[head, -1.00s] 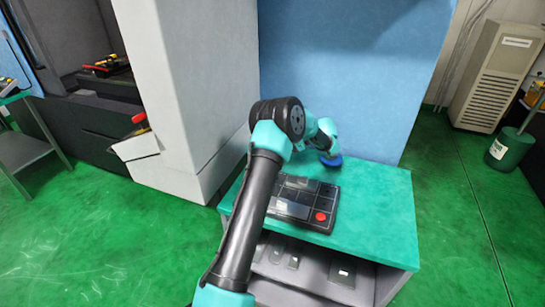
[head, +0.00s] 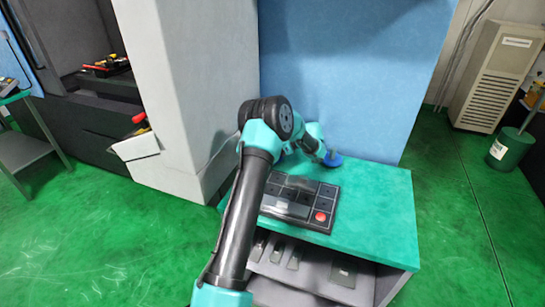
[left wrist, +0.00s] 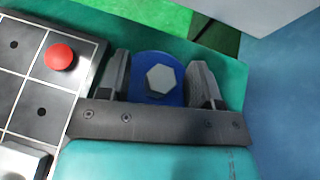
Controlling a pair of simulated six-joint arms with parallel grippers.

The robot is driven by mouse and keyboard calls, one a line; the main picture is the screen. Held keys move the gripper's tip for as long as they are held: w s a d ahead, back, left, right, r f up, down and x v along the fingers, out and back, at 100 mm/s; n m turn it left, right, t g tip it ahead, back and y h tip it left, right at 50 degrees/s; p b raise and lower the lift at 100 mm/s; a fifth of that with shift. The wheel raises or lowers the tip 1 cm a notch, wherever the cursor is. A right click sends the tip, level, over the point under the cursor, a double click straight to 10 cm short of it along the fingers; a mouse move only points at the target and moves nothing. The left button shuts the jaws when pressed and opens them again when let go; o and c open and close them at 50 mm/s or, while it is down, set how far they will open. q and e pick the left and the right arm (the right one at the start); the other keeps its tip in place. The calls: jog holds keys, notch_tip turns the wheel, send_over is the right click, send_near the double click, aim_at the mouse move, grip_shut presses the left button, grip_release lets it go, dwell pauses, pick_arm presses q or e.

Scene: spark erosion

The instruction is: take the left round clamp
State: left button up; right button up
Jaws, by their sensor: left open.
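A blue round piece with a grey hexagonal top (left wrist: 162,80) shows between my fingers in the left wrist view. Its blue disc (head: 332,160) also shows in the head view, near the back edge of the green bench top. My left gripper (left wrist: 160,82) is open, with one finger on each side of the hexagonal top. I cannot tell whether the fingers touch it. In the head view the gripper (head: 322,153) is small and its fingertips are hard to make out. My right gripper is not in view.
A black-framed tray with compartments (head: 325,192) lies on the green bench top (head: 375,210). It holds a red round piece (head: 320,217); a grey piece (left wrist: 22,160) shows at its edge in the wrist view. A blue wall (head: 350,80) stands behind; the bench's right side is clear.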

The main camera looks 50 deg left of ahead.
pick_arm(q)
grip_shut()
dwell(0.3)
jog(key=shift+r, duration=0.15)
jog(key=shift+r, duration=0.55)
jog(key=shift+s+d+r, duration=0.1)
jog(key=shift+d+r, duration=0.05)
jog(key=shift+r, duration=0.45)
jog(key=shift+s+d+r, duration=0.1)
jog(key=shift+d+r, duration=0.05)
jog(key=shift+r, duration=0.4)
jog(key=s+d, duration=0.3)
jog(key=s+d+r, duration=0.1)
jog(key=s+d, duration=0.2)
jog(key=d, duration=0.1)
jog(key=s+d, duration=0.4)
jog(key=shift+d+r, duration=0.15)
jog(key=shift+d, duration=0.1)
